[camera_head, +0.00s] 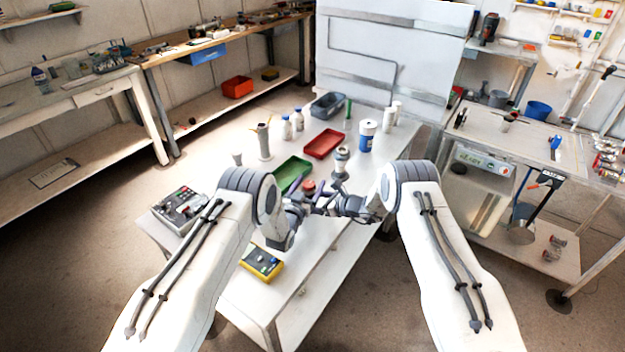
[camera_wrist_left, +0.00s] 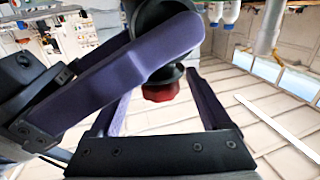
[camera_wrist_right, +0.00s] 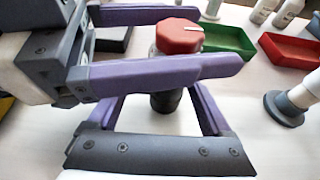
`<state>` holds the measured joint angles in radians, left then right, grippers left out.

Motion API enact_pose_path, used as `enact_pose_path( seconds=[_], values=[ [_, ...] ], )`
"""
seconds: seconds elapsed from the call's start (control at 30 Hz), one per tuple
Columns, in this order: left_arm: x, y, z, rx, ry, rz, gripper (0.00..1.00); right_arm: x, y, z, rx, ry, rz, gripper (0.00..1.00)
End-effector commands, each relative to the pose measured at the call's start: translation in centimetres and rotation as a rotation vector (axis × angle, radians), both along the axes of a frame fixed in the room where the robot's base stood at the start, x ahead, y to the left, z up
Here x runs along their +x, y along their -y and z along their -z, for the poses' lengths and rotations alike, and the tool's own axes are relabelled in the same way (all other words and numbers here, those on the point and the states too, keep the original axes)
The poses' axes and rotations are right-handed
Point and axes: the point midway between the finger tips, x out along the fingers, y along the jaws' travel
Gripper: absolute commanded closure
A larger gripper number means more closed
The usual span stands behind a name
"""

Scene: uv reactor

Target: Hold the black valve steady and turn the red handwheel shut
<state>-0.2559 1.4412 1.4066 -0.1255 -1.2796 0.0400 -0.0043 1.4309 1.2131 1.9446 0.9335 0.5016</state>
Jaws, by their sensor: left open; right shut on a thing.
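The valve has a red handwheel (camera_wrist_right: 180,35) on top of a black body (camera_wrist_right: 166,101) in the right wrist view. It stands upright on the white table, and the handwheel shows small in the head view (camera_head: 309,185). My right gripper (camera_head: 328,203) is shut on the black body, below the handwheel; its fingertips are partly hidden by the left finger. My left gripper (camera_head: 303,200) is open, its purple fingers on either side of the handwheel. The left wrist view shows the red handwheel (camera_wrist_left: 160,92) between these fingers, with gaps at both sides.
A green tray (camera_head: 291,172) and a red tray (camera_head: 324,143) lie behind the valve. A grey-white fitting (camera_head: 341,160) and a blue-labelled container (camera_head: 367,136) stand to the right. A yellow device (camera_head: 262,263) and a grey control box (camera_head: 181,208) sit at the near left.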

Motion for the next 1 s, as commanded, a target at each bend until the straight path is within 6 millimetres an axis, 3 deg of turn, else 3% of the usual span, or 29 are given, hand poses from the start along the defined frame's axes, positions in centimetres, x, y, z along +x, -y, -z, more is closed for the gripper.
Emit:
enact_pose_path(
  seconds=[0.2,0.57,0.67,0.8,1.0],
  values=[
    [2.0,0.8,0.0,0.0,0.0,0.001,0.19,0.0,0.0,0.0,0.0,0.0,0.0,0.91],
    [2.5,1.0,0.0,0.0,-0.001,0.0,0.19,0.0,0.0,0.0,0.0,0.0,0.0,0.91],
    [2.5,1.0,0.0,0.0,-0.001,0.0,0.49,0.0,0.0,0.0,0.0,0.0,0.0,0.91],
    [2.5,1.0,0.0,0.0,-0.001,0.0,1.0,0.0,0.0,0.0,0.0,0.0,0.0,0.91],
    [2.5,1.0,0.0,-0.001,0.0,0.011,1.0,0.0,0.0,0.0,0.0,0.0,0.0,0.91]
  ],
)
